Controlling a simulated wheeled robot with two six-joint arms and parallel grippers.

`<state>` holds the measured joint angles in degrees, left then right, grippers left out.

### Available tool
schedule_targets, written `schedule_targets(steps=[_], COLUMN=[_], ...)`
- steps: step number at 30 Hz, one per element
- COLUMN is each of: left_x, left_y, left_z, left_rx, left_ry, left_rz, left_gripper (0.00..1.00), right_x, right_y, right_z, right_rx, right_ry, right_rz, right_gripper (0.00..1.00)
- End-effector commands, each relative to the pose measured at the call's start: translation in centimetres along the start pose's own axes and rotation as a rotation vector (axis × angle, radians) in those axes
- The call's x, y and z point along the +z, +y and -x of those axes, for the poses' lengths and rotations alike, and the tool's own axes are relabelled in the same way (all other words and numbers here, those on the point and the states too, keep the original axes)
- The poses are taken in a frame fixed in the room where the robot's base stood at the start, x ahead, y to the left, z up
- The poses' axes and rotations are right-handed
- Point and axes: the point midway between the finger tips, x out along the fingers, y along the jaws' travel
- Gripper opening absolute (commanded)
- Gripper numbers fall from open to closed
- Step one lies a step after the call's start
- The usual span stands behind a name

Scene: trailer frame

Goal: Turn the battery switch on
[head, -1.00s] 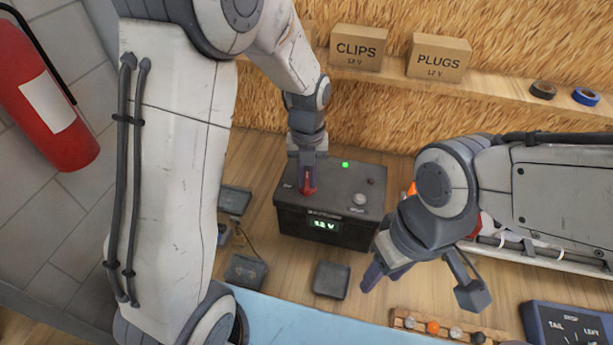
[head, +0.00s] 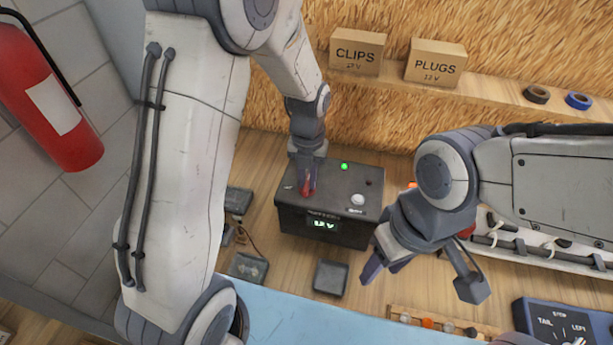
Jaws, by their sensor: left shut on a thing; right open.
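The battery box (head: 325,208) is a dark box with a lit green display (head: 324,224) on its front. A green light (head: 344,166) glows on its top, with a white round knob (head: 357,200) and a small dark red spot near the right side. The red switch (head: 308,189) is on the top left of the box. My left gripper (head: 306,184) reaches down from above and is shut on the red switch, hiding part of it. My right gripper (head: 418,278) is open and empty, to the right of the box and in front of it.
Small dark trays (head: 331,279) lie in front of and left of the box. CLIPS (head: 357,52) and PLUGS (head: 434,64) boxes and tape rolls (head: 578,101) sit on the back shelf. A blue panel (head: 556,324) and a wooden rack (head: 437,322) are front right.

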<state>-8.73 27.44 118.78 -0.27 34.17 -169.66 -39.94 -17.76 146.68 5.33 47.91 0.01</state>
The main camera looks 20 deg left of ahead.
Motion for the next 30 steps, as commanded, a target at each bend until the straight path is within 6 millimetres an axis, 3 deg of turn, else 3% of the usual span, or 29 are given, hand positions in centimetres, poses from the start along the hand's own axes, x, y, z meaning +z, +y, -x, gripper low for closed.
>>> schedule_targets(steps=[30], left_x=[0.8], left_y=[-0.2], left_z=[0.5], left_rx=[0.001], left_ry=[-0.018], left_rz=[-0.031], left_gripper=[0.0], right_x=[-0.3], right_y=[-0.4], right_z=[5.4], right_rx=[0.0], right_ry=[0.0], right_rz=[0.001], right_gripper=[0.5])
